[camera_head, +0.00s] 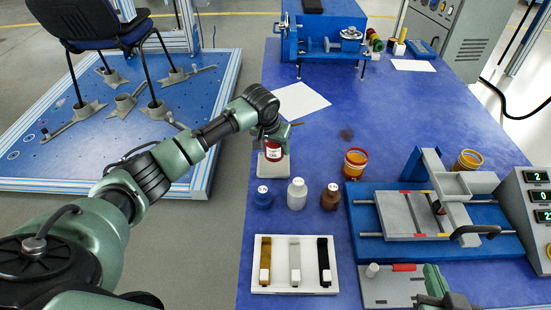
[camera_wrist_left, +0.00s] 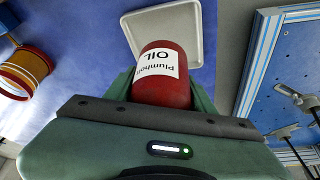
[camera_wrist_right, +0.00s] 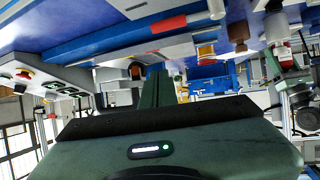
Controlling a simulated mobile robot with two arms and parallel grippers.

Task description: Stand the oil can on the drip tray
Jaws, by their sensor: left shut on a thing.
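The red oil can (camera_head: 274,153) with a white label is held in my left gripper (camera_head: 275,139), which is shut on it. In the left wrist view the oil can (camera_wrist_left: 162,90) sits between the two green fingers, its label reading upside down. The pale square drip tray (camera_head: 273,184) lies on the blue table; it also shows behind the can in the left wrist view (camera_wrist_left: 196,22). The can overlaps the tray's far part in the head view; I cannot tell whether they touch. My right gripper (camera_wrist_right: 159,90) appears shut and empty, with its fingers together.
Blue, white and brown bottles (camera_head: 297,194) stand just in front of the tray. An orange-red tin (camera_head: 355,163) is to the right. A white tray with brushes (camera_head: 293,288) is nearer. A blue fixture (camera_head: 370,222) fills the right. The table behind the tray is mostly clear.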

